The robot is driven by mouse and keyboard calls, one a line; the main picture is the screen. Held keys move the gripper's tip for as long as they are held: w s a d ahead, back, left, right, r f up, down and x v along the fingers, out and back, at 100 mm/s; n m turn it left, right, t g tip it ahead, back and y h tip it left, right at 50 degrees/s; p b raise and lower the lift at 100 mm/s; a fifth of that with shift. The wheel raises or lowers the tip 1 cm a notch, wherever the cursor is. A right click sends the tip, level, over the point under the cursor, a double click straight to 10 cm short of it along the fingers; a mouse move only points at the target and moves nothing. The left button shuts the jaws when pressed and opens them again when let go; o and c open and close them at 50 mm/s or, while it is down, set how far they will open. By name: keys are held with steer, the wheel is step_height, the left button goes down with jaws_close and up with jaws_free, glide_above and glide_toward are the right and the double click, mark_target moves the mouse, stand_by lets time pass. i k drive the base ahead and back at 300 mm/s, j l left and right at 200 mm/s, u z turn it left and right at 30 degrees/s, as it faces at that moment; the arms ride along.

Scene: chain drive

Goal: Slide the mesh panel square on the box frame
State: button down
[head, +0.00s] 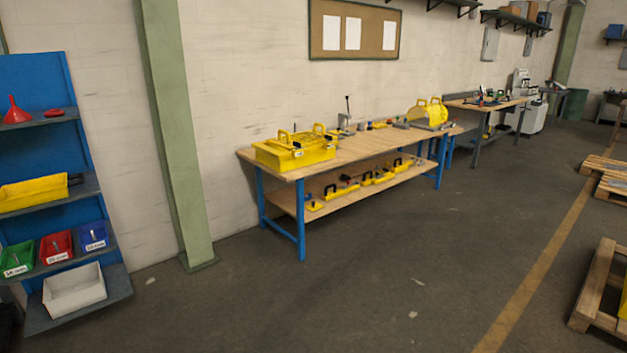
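A yellow box-shaped assembly (294,153) with raised handles sits on the near left end of the wooden workbench (362,150). It may be the box frame with the mesh panel on top, but at this distance I cannot tell the two apart or whether the panel is square. Another yellow guard-like piece (428,112) with handles and a rounded shape stands towards the bench's far end. My gripper is not in view.
A blue shelf rack (46,188) with bins stands at the left, next to a green pillar (172,130). The bench's lower shelf (345,194) holds several yellow parts. Wooden pallets (601,290) lie at the right. The grey floor (390,270) before the bench is clear.

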mark_target(308, 138)
steer(key=i, duration=2.7)
steer(key=i+u, duration=0.2)
steer(key=i, duration=0.4)
steer(key=i+l+u, duration=0.15)
steer(key=i, duration=0.45)
steer(key=i+l+u, duration=0.2)
steer(key=i, duration=0.35)
steer(key=i+l+u, duration=0.15)
steer(key=i, duration=0.45)
steer(key=i+l+u, duration=0.2)
steer(key=i+l, duration=0.15)
steer(key=i, duration=0.2)
steer(key=i+l+u, duration=0.2)
steer(key=i+l, duration=0.2)
steer(key=i, duration=0.15)
